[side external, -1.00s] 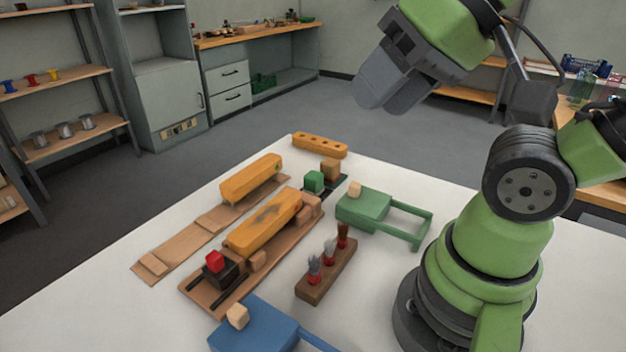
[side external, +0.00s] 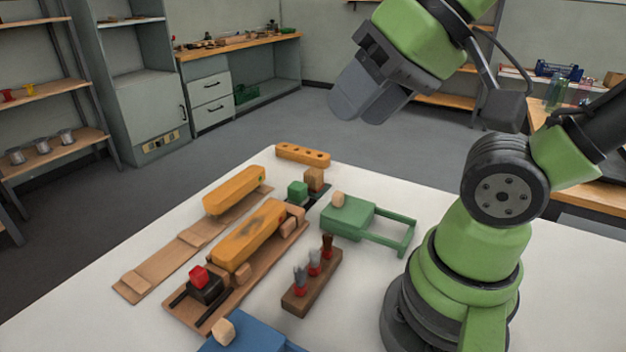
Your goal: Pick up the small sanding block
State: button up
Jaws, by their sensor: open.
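My gripper (side external: 360,104) is open and high above the far side of the white table, touching nothing. Several small blocks could be the sanding block, and I cannot tell which. A pale block (side external: 337,199) sits on the green piece with a frame (side external: 352,221). Another pale block (side external: 223,330) sits on the blue piece (side external: 255,340), cut off at the bottom edge. A brown block (side external: 314,179) stands by a green cube (side external: 298,191). The gap between the fingers is hard to see.
Two orange-yellow bars (side external: 235,190) (side external: 250,235) lie on brown boards at left. A red block (side external: 198,276) tops a dark holder. A brown rack (side external: 312,283) holds upright brushes. A drilled orange bar (side external: 303,155) lies at the far edge. Bare table (side external: 400,175) lies right of it.

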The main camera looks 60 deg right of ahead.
jog(key=o, duration=0.6)
jog(key=shift+c, duration=0.2)
jog(key=m+g+h, duration=0.2)
jog(key=m+g, duration=0.1)
jog(key=m, duration=2.9)
send_over(314, 171)
jog(key=s, duration=0.4)
notch_tip(314, 171, down, 20)
jog(key=x, duration=0.4)
jog(key=shift+w+a, duration=0.15)
jog(key=shift+x, duration=2.8)
